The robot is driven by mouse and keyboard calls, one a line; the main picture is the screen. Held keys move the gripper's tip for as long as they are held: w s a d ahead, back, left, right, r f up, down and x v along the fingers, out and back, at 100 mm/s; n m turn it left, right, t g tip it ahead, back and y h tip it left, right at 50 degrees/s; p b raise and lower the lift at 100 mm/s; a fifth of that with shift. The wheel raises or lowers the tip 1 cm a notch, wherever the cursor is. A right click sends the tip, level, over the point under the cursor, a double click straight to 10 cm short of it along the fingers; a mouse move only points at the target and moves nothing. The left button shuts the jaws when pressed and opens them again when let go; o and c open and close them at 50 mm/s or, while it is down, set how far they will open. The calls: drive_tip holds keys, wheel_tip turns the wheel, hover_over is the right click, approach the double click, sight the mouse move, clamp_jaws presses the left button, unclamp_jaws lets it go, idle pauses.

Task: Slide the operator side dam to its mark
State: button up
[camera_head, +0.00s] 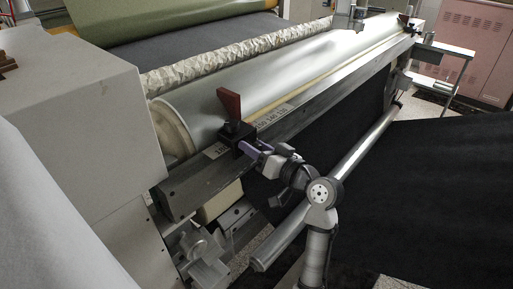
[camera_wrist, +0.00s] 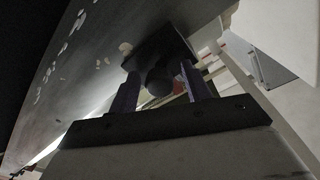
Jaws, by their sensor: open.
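A side dam with a red-brown plate (camera_head: 229,103) stands on a dark block (camera_head: 237,130) at the near end of the long grey rail (camera_head: 330,95). Its block also shows in the wrist view (camera_wrist: 158,45), with a round dark knob (camera_wrist: 160,84) below it. My gripper (camera_head: 246,147) is at the front of the block. In the wrist view my gripper (camera_wrist: 160,74) has its two purple fingers apart, one on each side of the knob. I cannot tell whether either finger touches it. A pale numbered scale (camera_head: 272,116) runs along the rail on both sides of the block.
A silver roller (camera_head: 270,70) lies behind the rail. A white housing (camera_head: 85,120) stands close at the left. A second dam (camera_head: 405,19) sits at the rail's far end. The rail between the dams looks clear. Black sheet (camera_head: 430,170) spreads at the right.

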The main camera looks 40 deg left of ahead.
drive_tip(key=s+d+b, duration=0.2)
drive_tip(key=d+b, duration=0.1)
drive_tip(key=d, duration=1)
drive_tip(key=shift+d, duration=0.35)
